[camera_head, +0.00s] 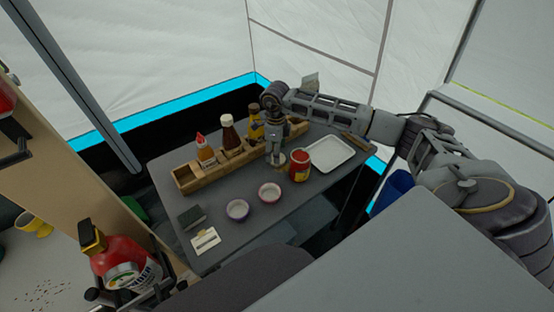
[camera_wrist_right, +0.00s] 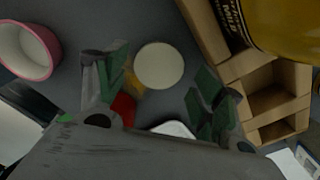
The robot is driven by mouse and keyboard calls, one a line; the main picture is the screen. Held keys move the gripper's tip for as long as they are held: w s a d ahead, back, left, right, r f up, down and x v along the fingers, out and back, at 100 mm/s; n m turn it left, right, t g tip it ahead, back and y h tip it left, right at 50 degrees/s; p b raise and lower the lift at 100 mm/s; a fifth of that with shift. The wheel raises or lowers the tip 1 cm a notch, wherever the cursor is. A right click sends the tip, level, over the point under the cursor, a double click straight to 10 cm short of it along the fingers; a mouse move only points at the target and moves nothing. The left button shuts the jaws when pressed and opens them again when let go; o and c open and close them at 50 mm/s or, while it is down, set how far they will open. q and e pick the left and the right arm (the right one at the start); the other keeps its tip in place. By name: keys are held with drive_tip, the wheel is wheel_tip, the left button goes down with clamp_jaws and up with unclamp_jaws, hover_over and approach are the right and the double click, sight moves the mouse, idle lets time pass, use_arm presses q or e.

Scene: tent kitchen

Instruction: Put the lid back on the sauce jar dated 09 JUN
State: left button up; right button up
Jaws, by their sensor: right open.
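A red jar (camera_head: 300,166) stands on the grey table near its right end. Any date on it is too small to read. In the right wrist view a red part (camera_wrist_right: 123,108) shows behind one finger. My right gripper (camera_head: 276,160) points down just left of the jar. A pale round disc (camera_wrist_right: 159,66), which looks like a lid, lies between and beyond the open fingers (camera_wrist_right: 155,95), apart from them. In the head view the gripper mostly hides it. My left gripper is not in view.
Two small bowls (camera_head: 237,210) (camera_head: 270,193) stand in front. A white tray (camera_head: 340,154) lies right of the jar.

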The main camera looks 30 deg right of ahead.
drive_tip(key=shift+f, duration=1.5)
drive_tip(key=shift+c, duration=0.3)
drive_tip(key=c, duration=0.4)
